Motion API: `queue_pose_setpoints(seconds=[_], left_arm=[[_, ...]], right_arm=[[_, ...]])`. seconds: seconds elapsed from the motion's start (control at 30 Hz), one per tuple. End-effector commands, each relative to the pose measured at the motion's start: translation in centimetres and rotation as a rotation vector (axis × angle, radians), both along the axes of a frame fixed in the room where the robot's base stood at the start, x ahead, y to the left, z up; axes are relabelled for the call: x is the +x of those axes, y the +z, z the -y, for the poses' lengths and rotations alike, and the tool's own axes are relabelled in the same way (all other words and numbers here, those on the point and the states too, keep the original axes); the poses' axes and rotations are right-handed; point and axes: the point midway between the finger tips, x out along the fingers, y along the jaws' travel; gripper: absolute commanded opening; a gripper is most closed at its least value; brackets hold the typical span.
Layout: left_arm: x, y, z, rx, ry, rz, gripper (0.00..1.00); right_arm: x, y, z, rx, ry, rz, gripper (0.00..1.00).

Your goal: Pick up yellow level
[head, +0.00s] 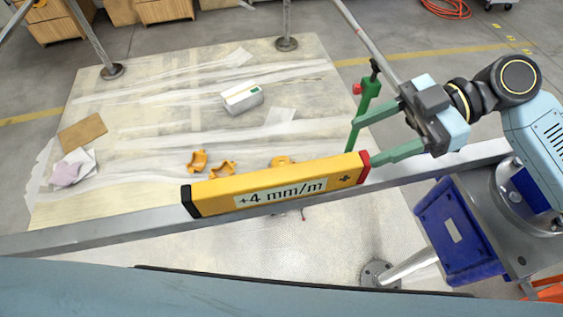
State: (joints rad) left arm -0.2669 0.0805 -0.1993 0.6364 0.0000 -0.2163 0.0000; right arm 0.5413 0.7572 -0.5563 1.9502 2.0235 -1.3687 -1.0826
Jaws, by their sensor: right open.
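The yellow level (275,187) lies along the grey metal beam (110,233) and reads "+4 mm/m". It has a black left end and a red right end. My right gripper (364,142) is at the level's right end with its two green fingers spread apart. The lower fingertip is close to the red end cap; I cannot tell whether it touches. Nothing is held between the fingers. My left gripper is not in view.
A green upright (366,97) with a red knob stands beside my right gripper. A blue bin (455,235) is at the lower right. Beyond the beam, a sheeted floor area holds a white box (242,97), orange-yellow brackets (198,160) and a brown board (82,133).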

Motion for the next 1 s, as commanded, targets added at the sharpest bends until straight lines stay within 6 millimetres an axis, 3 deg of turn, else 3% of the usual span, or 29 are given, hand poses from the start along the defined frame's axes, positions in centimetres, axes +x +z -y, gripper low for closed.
queue_pose_setpoints(seconds=[0.1,0.27,0.37,0.63,0.8,1.0], left_arm=[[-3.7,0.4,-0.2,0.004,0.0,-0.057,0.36],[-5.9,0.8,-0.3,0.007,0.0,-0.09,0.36],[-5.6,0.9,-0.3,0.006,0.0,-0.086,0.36],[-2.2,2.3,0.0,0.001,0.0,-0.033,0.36],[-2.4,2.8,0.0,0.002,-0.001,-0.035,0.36],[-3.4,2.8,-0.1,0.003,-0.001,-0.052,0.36]], right_arm=[[-0.8,-0.8,-2.3,0.002,0.004,-0.001,0.55],[-1.5,-1.8,-4.6,0.0,0.001,-0.002,0.55],[-1.8,-2.2,-5.3,0.0,0.001,-0.002,0.55],[-2.4,-3.4,-7.8,0.001,0.002,-0.003,0.55],[-2.9,-4.4,-9.6,0.0,0.001,-0.001,0.55],[-3.1,-4.8,-10.1,0.0,0.0,-0.001,0.55]])
